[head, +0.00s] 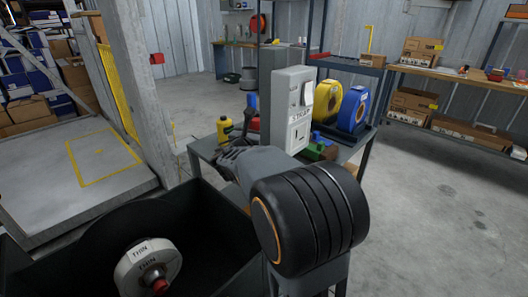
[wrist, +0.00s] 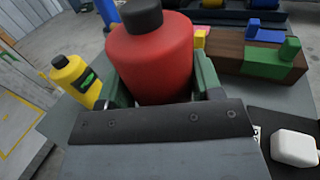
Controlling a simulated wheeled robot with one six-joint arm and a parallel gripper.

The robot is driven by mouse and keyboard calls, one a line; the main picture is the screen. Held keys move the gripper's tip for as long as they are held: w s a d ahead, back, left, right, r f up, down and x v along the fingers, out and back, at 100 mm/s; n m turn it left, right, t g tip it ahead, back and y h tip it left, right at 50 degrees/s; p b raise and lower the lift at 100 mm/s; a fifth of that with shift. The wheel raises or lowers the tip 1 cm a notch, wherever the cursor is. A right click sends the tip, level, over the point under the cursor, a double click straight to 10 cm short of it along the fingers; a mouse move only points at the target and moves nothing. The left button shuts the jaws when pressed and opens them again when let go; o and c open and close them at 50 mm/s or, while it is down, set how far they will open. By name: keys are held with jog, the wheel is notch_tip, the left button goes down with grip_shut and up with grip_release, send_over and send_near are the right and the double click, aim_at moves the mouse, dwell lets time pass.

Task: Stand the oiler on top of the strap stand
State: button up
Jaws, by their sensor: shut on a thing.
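The oiler, seen as a red bottle with a dark cap (wrist: 150,58), stands between the green-edged fingers of my gripper (wrist: 160,92) in the wrist view. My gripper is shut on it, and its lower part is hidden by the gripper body. In the head view a patch of red (head: 254,124) shows just beyond my gripper (head: 232,153), whose fingertips are unclear. The strap stand appears to be the upright grey block (head: 278,100) with a lettered label, right of my gripper. Its top looks bare.
A yellow bottle (head: 225,131) stands left of my gripper, also in the wrist view (wrist: 74,76). Yellow (head: 325,101) and blue (head: 353,108) rolls stand right of the block. Coloured blocks on a brown base (wrist: 260,58) lie nearby. A dark bin (head: 205,215) is in front.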

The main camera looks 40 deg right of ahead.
jog(key=shift+f+b, duration=1.25)
jog(key=shift+f, duration=2.05)
jog(key=shift+f, duration=0.1)
jog(key=o, duration=1.1)
jog(key=shift+r, duration=0.2)
jog(key=p+v, duration=0.3)
jog(key=v, duration=0.9)
jog(key=shift+f, duration=0.15)
jog(key=shift+w, duration=0.1)
